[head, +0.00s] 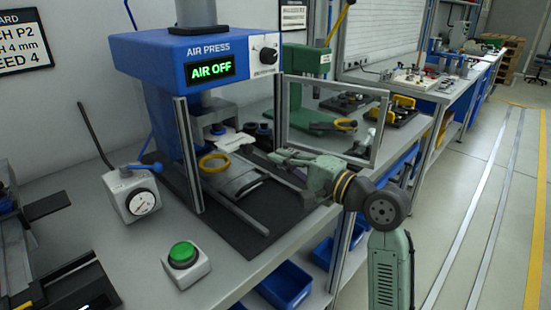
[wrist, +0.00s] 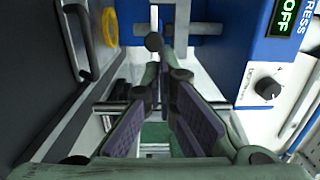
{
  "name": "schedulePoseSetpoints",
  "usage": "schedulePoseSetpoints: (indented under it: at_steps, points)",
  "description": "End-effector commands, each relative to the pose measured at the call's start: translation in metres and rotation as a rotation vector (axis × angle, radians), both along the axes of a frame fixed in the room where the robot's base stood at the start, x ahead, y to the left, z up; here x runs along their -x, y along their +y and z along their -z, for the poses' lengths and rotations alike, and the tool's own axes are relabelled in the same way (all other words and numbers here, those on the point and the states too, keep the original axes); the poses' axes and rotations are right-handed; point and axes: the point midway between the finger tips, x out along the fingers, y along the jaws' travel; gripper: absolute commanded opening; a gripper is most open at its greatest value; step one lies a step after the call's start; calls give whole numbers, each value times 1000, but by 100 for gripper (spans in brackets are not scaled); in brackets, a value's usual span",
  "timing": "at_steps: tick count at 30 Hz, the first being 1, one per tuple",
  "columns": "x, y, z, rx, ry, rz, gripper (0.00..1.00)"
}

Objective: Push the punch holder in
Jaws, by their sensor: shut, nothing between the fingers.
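The blue air press (head: 193,50) stands on the bench with a lit display reading AIR OFF. Under its head a pale plate-like piece (head: 226,138) sits at the ram, apparently the punch holder; its exact outline and seating are unclear. My gripper (head: 278,156) is at the press's right side, pointing left toward that area. In the wrist view its fingers (wrist: 160,80) converge, shut and empty. A dark round knob (wrist: 154,42) shows just beyond the fingertips; I cannot tell whether they touch it.
A yellow ring (head: 214,162) lies left of my gripper on the press bed. A framed clear guard (head: 333,118) stands close to my wrist. A green button box (head: 185,262) and a gauge with a lever (head: 138,195) are on the bench front. The floor at right is clear.

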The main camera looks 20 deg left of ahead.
Motion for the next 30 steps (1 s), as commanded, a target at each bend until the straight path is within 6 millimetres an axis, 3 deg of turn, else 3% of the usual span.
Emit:
schedulePoseSetpoints:
  at_steps: [1,6,13,17,21,30]
  points:
    - [2,-14,6,0,-1,6,0]
    - [13,-48,5,1,-1,3,0]
    - [21,-73,4,2,0,2,0]
    - [29,-67,11,16,-7,-1,0]
    - [44,-49,16,36,-11,15,0]
    - [66,-31,2,10,2,59,0]
